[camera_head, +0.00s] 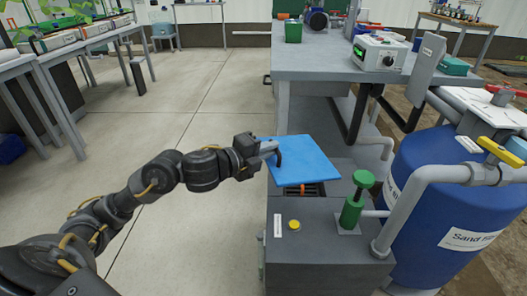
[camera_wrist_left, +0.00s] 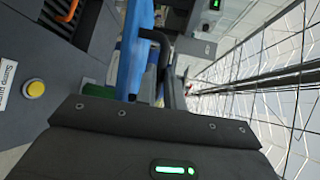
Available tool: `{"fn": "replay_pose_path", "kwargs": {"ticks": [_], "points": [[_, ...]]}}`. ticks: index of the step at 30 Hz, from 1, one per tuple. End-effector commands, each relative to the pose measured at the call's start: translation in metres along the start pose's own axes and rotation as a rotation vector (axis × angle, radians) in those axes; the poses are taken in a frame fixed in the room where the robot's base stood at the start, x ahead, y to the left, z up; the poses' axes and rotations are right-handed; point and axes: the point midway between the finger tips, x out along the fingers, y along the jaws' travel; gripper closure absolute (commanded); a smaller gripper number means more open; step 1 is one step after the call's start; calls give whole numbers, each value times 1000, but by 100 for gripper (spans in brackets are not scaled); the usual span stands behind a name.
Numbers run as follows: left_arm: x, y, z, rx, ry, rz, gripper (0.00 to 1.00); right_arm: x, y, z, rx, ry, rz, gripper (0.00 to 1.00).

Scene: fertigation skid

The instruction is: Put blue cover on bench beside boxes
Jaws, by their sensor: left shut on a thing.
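The blue cover (camera_head: 305,163) is a flat square panel with a dark handle, held over the grey sump box (camera_head: 318,240). My left gripper (camera_head: 272,150) is shut on the cover at its left edge, by the handle. In the left wrist view the cover (camera_wrist_left: 134,50) shows nearly edge-on, with the dark handle beside it. The grey bench (camera_head: 325,65) stands behind. My right gripper is not in view.
On the bench are a green bin (camera_head: 293,31), a grey control unit (camera_head: 378,52) and a teal box (camera_head: 453,66). A green-handled valve (camera_head: 355,200) and pipes rise right of the cover, before a blue tank (camera_head: 440,200). Open floor (camera_head: 200,110) lies left.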

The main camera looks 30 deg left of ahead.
Motion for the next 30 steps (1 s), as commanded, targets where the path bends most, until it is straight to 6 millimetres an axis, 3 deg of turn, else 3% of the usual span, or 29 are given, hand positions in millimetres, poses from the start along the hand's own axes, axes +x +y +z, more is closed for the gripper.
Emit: {"fn": "replay_pose_path", "kwargs": {"ticks": [10, 30], "points": [[6, -24, -23, -59, -261, 14, 100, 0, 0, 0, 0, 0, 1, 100], [9, -33, -28, -62, -378, 23, 100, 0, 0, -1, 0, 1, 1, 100]]}}
